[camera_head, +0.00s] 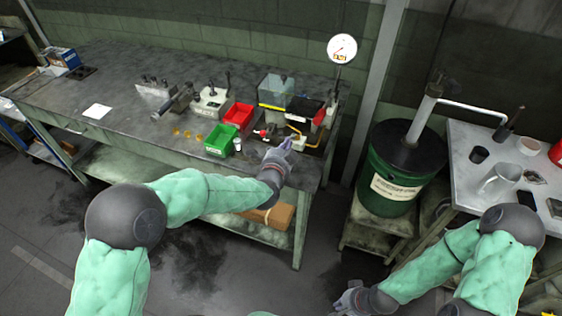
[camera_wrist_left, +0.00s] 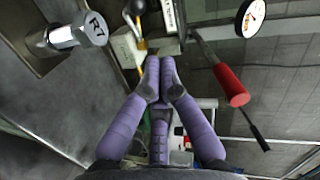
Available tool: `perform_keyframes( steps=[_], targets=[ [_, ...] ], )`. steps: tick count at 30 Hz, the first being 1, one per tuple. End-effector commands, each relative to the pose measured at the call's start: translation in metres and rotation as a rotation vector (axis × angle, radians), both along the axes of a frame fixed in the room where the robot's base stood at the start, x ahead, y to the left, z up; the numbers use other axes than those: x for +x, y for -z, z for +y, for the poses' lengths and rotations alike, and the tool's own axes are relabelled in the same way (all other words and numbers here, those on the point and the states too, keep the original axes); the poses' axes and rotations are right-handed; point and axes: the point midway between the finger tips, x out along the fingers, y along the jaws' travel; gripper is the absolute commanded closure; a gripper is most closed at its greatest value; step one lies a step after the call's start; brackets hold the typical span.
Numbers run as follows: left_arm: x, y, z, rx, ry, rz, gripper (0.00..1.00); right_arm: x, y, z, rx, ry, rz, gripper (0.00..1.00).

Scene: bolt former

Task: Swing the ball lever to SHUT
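My left gripper (camera_head: 287,146) reaches over the front right of the bench, close to a small yellow and red valve fitting (camera_head: 297,138). In the left wrist view its purple fingers (camera_wrist_left: 154,72) lean together, with only a narrow gap at the tips. A yellow part (camera_wrist_left: 151,68) shows at that gap; whether the fingers touch it I cannot tell. A red-sleeved handle (camera_wrist_left: 231,85) stands right of the fingers. My right gripper (camera_head: 352,300) is low, away from the bench; its finger opening is unclear.
A green bin (camera_head: 221,140) and a red bin (camera_head: 239,115) stand left of the fitting. A dial gauge (camera_head: 342,48) rises behind it. A green drum (camera_head: 386,188) and a side table (camera_head: 470,140) stand right. A large bolt (camera_wrist_left: 75,35) shows in the wrist view.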

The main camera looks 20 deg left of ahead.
Motion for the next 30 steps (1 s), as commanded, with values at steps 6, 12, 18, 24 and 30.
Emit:
perform_keyframes(
  steps=[6, 12, 18, 24, 30],
  targets=[
    [-0.035, -0.010, 0.001, 0.000, 0.000, 0.001, 1.00, 0.001, -0.015, 0.000, 0.000, -0.002, -0.002, 1.00],
    [-0.063, -0.016, 0.002, 0.000, -0.001, 0.000, 1.00, 0.000, -0.024, 0.000, 0.000, -0.002, -0.002, 1.00],
    [-0.077, -0.017, 0.002, 0.000, 0.000, 0.001, 1.00, 0.000, -0.027, 0.000, 0.000, -0.002, -0.002, 1.00],
    [-0.080, -0.017, 0.003, 0.000, 0.000, 0.000, 1.00, 0.000, -0.028, 0.000, 0.000, -0.002, -0.002, 1.00],
    [-0.080, -0.017, 0.002, 0.000, 0.000, 0.001, 1.00, 0.001, -0.027, 0.000, 0.000, -0.002, -0.002, 1.00]
  ],
)
